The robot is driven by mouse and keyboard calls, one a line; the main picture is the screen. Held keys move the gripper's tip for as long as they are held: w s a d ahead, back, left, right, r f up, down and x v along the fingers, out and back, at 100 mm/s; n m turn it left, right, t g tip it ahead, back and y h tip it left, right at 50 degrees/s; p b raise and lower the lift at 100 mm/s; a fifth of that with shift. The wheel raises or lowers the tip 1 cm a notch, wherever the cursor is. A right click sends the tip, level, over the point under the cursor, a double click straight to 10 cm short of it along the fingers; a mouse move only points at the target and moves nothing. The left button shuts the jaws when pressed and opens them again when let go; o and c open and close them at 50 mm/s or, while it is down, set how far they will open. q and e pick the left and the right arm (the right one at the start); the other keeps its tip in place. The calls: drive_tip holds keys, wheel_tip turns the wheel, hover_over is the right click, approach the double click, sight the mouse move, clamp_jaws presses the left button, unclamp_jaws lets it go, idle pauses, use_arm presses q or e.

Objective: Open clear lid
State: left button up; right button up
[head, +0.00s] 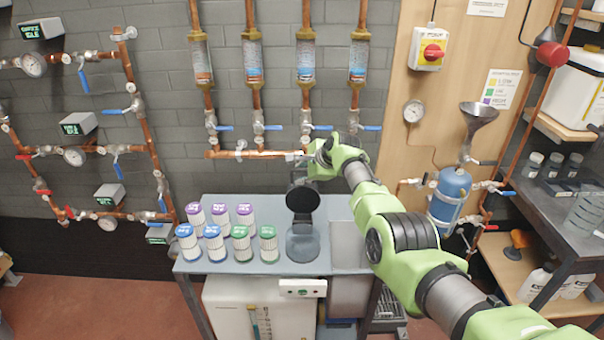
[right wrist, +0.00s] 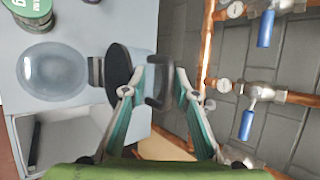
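A clear, bluish round piece (head: 302,244) sits at the right part of the grey bench top; it also shows in the right wrist view (right wrist: 52,72). A dark round disc (head: 303,199) stands tilted up just behind it, joined near a dark ribbed part (right wrist: 96,72). In the right wrist view the disc (right wrist: 119,74) is beside my fingers. My right gripper (right wrist: 163,72) is at the back of the bench, its fingers apart on either side of a dark handle-like bar (right wrist: 157,88). I cannot tell whether they touch it. My left gripper is out of view.
Several capped jars (head: 213,235), with purple, blue and green lids, stand on the bench left of the clear piece. A grey tray or basin (head: 348,246) is to its right. Copper pipes (head: 258,154) with valves run along the wall close behind my right gripper.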

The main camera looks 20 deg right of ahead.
drive_tip(key=v, duration=1.2)
idle(0.3)
